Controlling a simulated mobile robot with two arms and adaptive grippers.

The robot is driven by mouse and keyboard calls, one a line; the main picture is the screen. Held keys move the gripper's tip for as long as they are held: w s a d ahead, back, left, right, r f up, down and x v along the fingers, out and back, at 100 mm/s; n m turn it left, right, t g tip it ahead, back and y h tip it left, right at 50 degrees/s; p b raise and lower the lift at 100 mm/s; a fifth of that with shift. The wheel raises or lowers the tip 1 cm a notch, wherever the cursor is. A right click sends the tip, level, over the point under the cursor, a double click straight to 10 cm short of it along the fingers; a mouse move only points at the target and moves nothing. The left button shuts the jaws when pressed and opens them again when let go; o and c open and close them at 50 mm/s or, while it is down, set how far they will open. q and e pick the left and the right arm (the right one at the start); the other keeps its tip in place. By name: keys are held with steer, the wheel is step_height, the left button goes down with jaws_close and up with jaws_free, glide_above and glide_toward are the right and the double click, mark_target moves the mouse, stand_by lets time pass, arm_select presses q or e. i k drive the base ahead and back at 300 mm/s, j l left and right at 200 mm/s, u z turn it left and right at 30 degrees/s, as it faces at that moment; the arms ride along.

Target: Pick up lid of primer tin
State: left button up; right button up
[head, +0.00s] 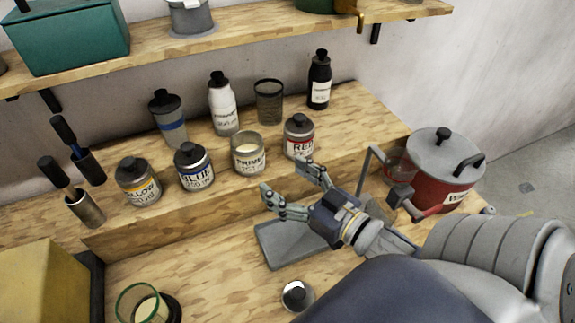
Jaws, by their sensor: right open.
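The primer tin (248,154) stands on the raised wooden step, without a lid, with pale cream paint showing inside. A small round metal lid-like piece (297,296) with a dark knob lies on the lower worktop near the front edge of the picture. I cannot read any label on it. My right gripper (285,179) is open and empty, its fingers spread in front of the primer and red tins. It is above the grey plate and well behind the lid. My left gripper is not in view.
Yellow (139,183), blue (194,168) and red (299,138) tins flank the primer tin. Bottles stand behind. A grey plate (283,249) lies under my right gripper. A red pot (444,170) is at right, a green-rimmed glass (140,302) at front left.

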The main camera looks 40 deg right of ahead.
mark_target(297, 296)
steer(key=k+l, duration=0.1)
steer(key=k, duration=0.4)
steer(key=k+l, duration=0.15)
steer(key=k, duration=0.35)
steer(key=k+l, duration=0.1)
steer(key=k, duration=0.4)
